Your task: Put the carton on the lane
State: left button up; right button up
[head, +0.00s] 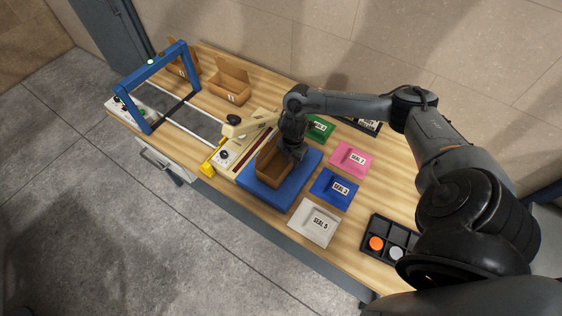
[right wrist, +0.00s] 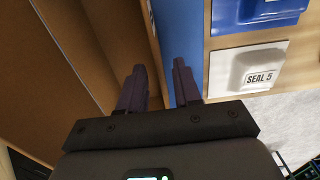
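An open brown carton (head: 270,166) sits on a blue pad (head: 283,197) near the middle of the table. My right gripper (head: 293,155) is down at the carton's right wall. In the right wrist view its two fingers (right wrist: 158,88) are apart, with the carton (right wrist: 115,45) wall running between them, one finger on the inner side and one over the blue pad. A gap shows, so I see no firm hold. The lane (head: 194,122), with pale rails, lies at the left under a blue arch (head: 152,62). My left gripper is out of view.
A sealer with a pale lever (head: 250,124) stands between carton and lane. Two more open cartons (head: 230,85) stand behind the lane. Coloured seal trays (head: 350,160) and a black tray with discs (head: 377,228) lie to the right.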

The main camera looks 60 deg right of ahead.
aim_at(291, 170)
jog(key=shift+w+d+f+p, duration=0.1)
jog(key=shift+f+p, duration=0.2)
jog(key=shift+f, duration=2)
grip_shut()
